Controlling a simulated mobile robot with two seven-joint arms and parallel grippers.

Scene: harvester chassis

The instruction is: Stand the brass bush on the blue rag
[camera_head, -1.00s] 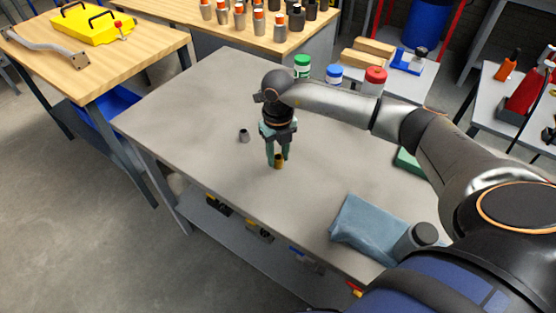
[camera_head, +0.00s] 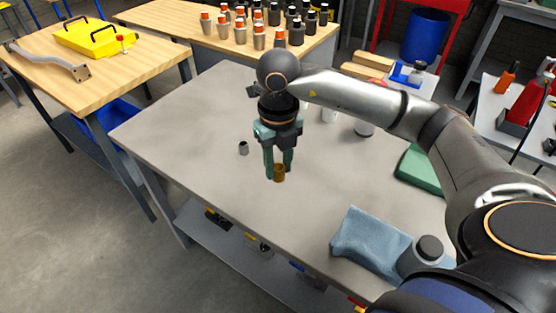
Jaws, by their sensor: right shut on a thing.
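The brass bush (camera_head: 279,173) is a small gold-brown cylinder, held roughly upright between the fingertips of my right gripper (camera_head: 279,167). The gripper points down over the middle of the grey table and is shut on the bush. Whether the bush is clear of the table top is hard to tell. The blue rag (camera_head: 368,240) lies folded on the table near its front right edge, to the right of and nearer than the gripper. My left gripper does not show.
A small grey bush (camera_head: 243,148) stands on the grey table (camera_head: 190,120), left of the gripper. A dark-capped grey cylinder (camera_head: 428,250) is beside the rag. Table between gripper and rag is clear.

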